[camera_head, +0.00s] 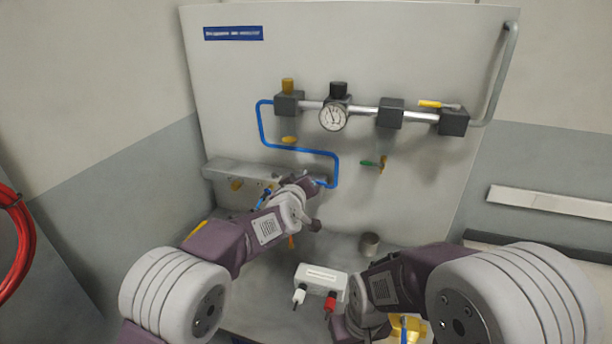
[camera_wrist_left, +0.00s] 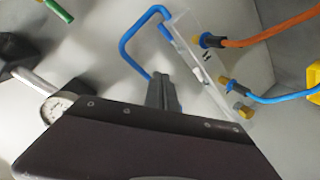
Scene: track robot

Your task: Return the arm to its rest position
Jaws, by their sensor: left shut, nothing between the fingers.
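My left arm reaches in from the left in the head view, and its gripper (camera_head: 299,181) is in front of the panel near the grey manifold bar (camera_head: 232,172). In the left wrist view the dark fingers (camera_wrist_left: 162,93) are together with nothing between them. The blue pipe (camera_wrist_left: 128,47) and the manifold bar are beyond them; I cannot tell whether the fingers touch either. My right arm is folded low at the right in the head view. Its fingers are not clearly visible there.
The panel (camera_head: 400,60) carries a gauge (camera_head: 333,117), valves and a yellow lever (camera_head: 437,104). Orange (camera_wrist_left: 268,32) and blue hoses (camera_wrist_left: 285,98) join the manifold. A red hose (camera_head: 22,245) hangs left.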

